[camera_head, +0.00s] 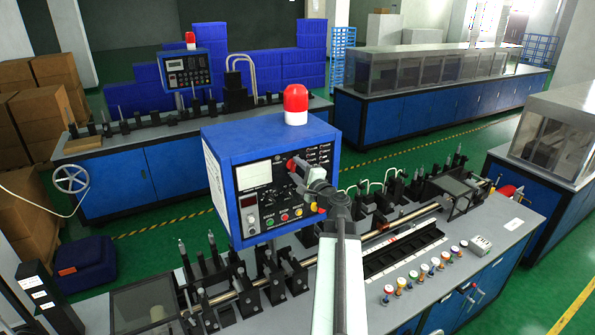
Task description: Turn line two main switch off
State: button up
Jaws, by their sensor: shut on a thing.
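A blue control box (222,143) with a black and white front panel stands above the near bench, a red beacon (295,103) on its top. My grey arm reaches up from the bottom of the view to this panel. My gripper (308,171) is at the panel's middle right, shut on a red switch knob (293,164), which shows partly at its left side. The gripper hides part of the panel around the knob, so the knob's setting cannot be read. A second blue control box (185,69) with a red beacon stands on the bench behind.
Small coloured buttons (284,217) sit low on the panel, close under my gripper. The near bench (510,219) carries a long rod, black fixtures and several coloured-top bottles (433,263). Green floor lies between the benches.

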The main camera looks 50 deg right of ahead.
jog(key=n, duration=0.5)
jog(key=shift+n, duration=0.3)
jog(key=n, duration=0.5)
jog(key=shift+n, duration=0.4)
jog(key=o, duration=1.4)
jog(key=shift+w, duration=0.1)
